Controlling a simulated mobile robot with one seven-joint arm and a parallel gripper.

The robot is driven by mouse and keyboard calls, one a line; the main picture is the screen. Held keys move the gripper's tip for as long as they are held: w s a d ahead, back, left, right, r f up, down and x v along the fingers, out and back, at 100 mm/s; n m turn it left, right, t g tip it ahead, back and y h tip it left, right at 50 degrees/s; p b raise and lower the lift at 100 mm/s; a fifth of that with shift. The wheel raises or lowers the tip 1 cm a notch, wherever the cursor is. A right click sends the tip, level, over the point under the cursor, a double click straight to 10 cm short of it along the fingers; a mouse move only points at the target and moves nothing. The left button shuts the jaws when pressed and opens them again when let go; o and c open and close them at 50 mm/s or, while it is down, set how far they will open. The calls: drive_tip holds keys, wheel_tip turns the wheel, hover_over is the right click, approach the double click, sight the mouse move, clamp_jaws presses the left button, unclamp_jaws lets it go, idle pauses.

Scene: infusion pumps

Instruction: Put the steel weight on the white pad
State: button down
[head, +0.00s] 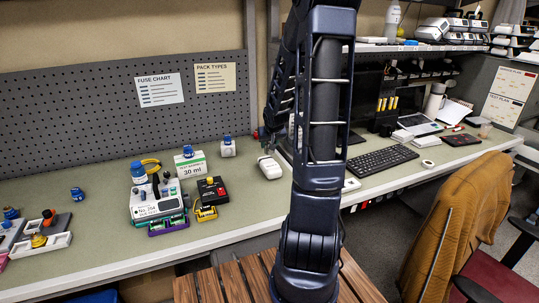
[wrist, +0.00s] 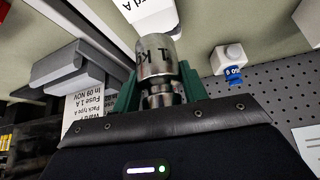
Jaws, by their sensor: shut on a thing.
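The steel weight (wrist: 157,62) is a shiny cylinder with dark "1 kg" lettering in the wrist view. My gripper (wrist: 159,88) is shut on it, with green fingers on both sides of its narrower neck. In the head view my gripper (head: 265,144) is over the bench, mostly behind my arm, and the weight is not clear there. A white rounded object (head: 268,167) lies on the bench just below my gripper; I cannot tell whether it is the white pad.
A pump (head: 157,205), a 30 ml box (head: 190,164) and a black box with a red button (head: 212,190) stand further left. A keyboard (head: 382,161) lies right.

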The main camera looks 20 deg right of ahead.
sight(269, 154)
drive_tip(key=shift+f, duration=0.7)
drive_tip(key=shift+f, duration=0.15)
drive_tip(key=shift+f, duration=1.7)
drive_tip(key=shift+f, duration=0.1)
drive_tip(key=c, duration=0.8)
unclamp_jaws()
drive_tip(key=shift+f, duration=0.1)
drive_tip(key=shift+o, duration=0.2)
drive_tip(key=shift+v, duration=2.8)
drive_tip(key=shift+d+r, duration=0.1)
drive_tip(key=shift+r, duration=0.2)
drive_tip(key=shift+v, duration=0.8)
